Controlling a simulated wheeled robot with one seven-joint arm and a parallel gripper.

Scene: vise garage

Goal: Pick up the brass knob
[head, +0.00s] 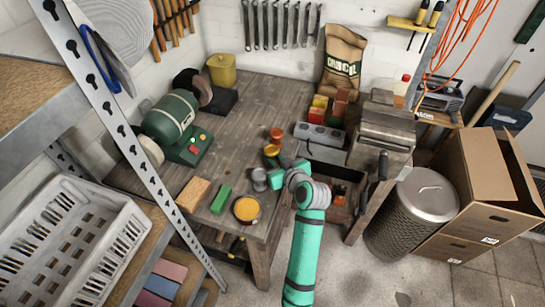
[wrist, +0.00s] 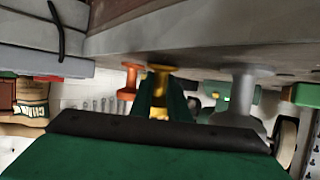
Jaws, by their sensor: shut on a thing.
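The brass knob (wrist: 159,69) shows in the wrist view between my gripper's green fingers (wrist: 165,92), which are shut on it. That view is upside down, and the knob's wide end is at or very close to the bench top. In the head view my gripper (head: 271,160) is low over the front part of the bench, and the brass knob (head: 271,150) is partly hidden by it. A copper-orange knob (head: 276,134) stands just behind, also in the wrist view (wrist: 130,82). A grey knob (head: 259,178) stands in front to the left, also in the wrist view (wrist: 243,88).
A vise (head: 384,135) is at the right. A shelf upright (head: 125,130) rises at the left.

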